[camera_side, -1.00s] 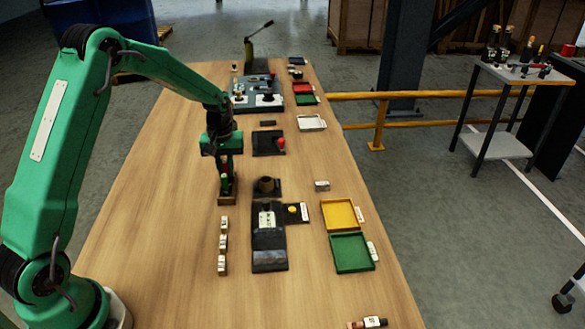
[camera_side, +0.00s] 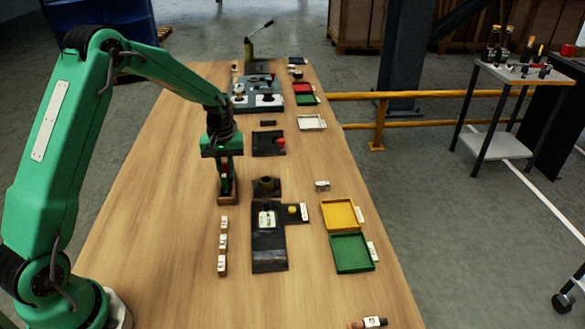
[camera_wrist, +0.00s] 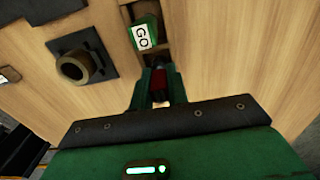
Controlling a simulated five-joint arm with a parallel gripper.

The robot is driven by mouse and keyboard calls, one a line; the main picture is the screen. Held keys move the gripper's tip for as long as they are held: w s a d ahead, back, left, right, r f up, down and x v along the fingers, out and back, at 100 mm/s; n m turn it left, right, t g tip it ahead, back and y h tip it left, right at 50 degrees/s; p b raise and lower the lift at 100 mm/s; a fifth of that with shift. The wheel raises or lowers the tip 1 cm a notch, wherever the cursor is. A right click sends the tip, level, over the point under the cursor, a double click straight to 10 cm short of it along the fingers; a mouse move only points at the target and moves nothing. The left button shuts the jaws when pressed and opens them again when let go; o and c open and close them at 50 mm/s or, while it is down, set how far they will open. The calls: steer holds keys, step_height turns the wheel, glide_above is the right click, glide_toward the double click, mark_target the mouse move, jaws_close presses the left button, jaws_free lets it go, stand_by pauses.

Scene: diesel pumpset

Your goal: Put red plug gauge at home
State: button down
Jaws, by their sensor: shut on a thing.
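My gripper (camera_side: 227,181) points down at the wooden block (camera_side: 227,199) on the bench. In the wrist view, its two dark green fingers (camera_wrist: 159,88) are shut on a red piece, the red plug gauge (camera_wrist: 160,79). In the side view, a little red (camera_side: 225,165) shows between the fingers. A green piece with a white "GO" label (camera_wrist: 144,35) is just beyond the fingertips, against the wooden block. The fingers hide the lower end of the red piece, so I cannot tell whether it touches the block.
A dark fixture with a round ring (camera_side: 266,185) stands close to the right of my gripper. Several small labelled blocks (camera_side: 223,243) line the bench in front. Yellow (camera_side: 341,214) and green (camera_side: 351,253) trays lie to the right. The bench's left side is clear.

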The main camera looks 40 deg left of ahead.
steer(key=shift+f, duration=0.1)
steer(key=c, duration=1.3)
jaws_free()
steer(key=shift+r, duration=3.55)
